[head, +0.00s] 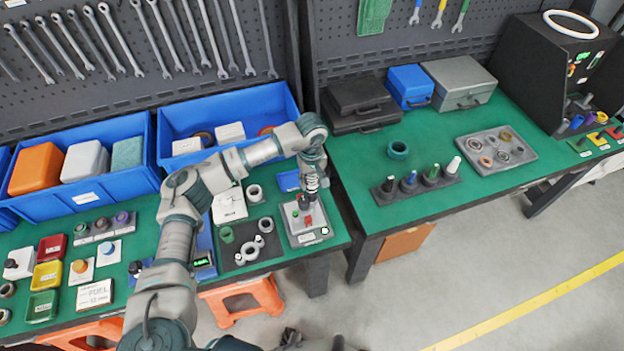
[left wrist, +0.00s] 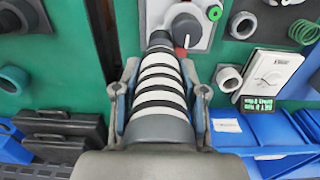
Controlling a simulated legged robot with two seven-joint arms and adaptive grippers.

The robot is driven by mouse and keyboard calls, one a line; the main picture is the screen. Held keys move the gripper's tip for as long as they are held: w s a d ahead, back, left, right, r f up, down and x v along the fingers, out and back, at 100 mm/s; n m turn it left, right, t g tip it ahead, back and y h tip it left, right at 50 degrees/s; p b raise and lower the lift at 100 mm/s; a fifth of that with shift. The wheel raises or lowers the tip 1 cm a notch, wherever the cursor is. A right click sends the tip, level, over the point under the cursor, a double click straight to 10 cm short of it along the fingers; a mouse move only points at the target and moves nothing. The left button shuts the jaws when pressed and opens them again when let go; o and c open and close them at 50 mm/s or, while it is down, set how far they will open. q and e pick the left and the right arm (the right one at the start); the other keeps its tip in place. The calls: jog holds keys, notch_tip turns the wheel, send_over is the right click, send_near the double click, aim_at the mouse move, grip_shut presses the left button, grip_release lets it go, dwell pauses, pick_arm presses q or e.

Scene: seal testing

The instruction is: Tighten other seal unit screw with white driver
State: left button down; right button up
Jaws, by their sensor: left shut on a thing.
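My left gripper (head: 312,184) is shut on a driver (left wrist: 160,95) with white and black bands. The driver points away from the wrist, and its dark tip end is over a grey plate-like unit (head: 320,238). In the left wrist view the unit (left wrist: 150,12) carries a round grey knob with a red mark (left wrist: 186,28), just right of the driver's tip end. I cannot tell whether the tip touches a screw; the gripper and driver hide that part. A rack (head: 416,187) on the right table holds several drivers, one with a white handle (head: 453,166). My right gripper is not in view.
A dark mat (head: 233,262) with grey rings lies left of the unit. Blue bins (head: 262,98) stand behind. A gap separates the tables.

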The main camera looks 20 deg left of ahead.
pick_arm(q)
jog(key=shift+r+p, duration=1.15)
jog(key=shift+r, duration=1.35)
